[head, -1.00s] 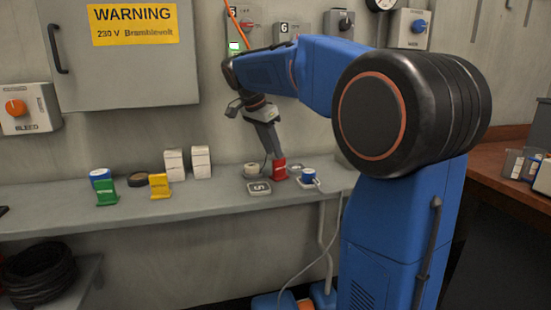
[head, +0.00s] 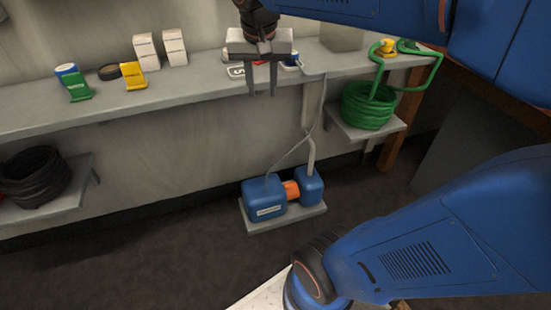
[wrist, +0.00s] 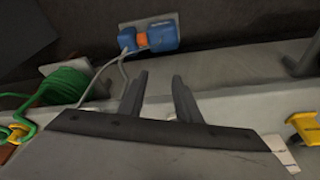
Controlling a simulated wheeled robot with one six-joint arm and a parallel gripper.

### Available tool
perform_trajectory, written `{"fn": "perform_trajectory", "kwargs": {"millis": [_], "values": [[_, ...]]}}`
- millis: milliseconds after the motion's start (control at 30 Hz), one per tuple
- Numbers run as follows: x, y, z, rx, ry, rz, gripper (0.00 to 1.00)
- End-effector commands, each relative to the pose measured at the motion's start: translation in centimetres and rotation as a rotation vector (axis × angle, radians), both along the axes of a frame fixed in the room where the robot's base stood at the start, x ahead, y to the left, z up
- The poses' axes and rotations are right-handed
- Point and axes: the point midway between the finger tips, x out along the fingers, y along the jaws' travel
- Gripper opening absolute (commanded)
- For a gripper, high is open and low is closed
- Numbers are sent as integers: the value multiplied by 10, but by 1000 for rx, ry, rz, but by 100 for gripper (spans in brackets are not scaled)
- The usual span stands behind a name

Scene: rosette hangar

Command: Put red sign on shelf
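My gripper (head: 262,92) hangs in front of the shelf (head: 200,72), fingers pointing down. In the wrist view its two fingers (wrist: 160,80) stand apart with nothing between them. A green sign (head: 75,88) and a yellow sign (head: 134,76) stand on the shelf to the left. The yellow one also shows in the wrist view (wrist: 304,126).
White boxes (head: 174,46) stand at the shelf's back. A blue pump (head: 265,198) sits low beneath the shelf. Green hose (head: 368,106) lies on a lower ledge at right, black hose (head: 33,178) at left. The floor between is clear.

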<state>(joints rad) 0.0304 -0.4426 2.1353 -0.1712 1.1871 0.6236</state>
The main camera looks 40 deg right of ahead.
Motion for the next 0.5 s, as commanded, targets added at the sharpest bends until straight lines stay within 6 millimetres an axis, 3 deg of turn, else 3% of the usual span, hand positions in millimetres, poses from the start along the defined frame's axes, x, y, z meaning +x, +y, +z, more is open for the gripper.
{"fn": "perform_trajectory", "kwargs": {"millis": [100,300,500], "values": [[-38,14,-27,0,-17,154,31],[-89,35,-75,-14,-55,401,31],[-121,47,-110,-35,-88,561,31]]}}
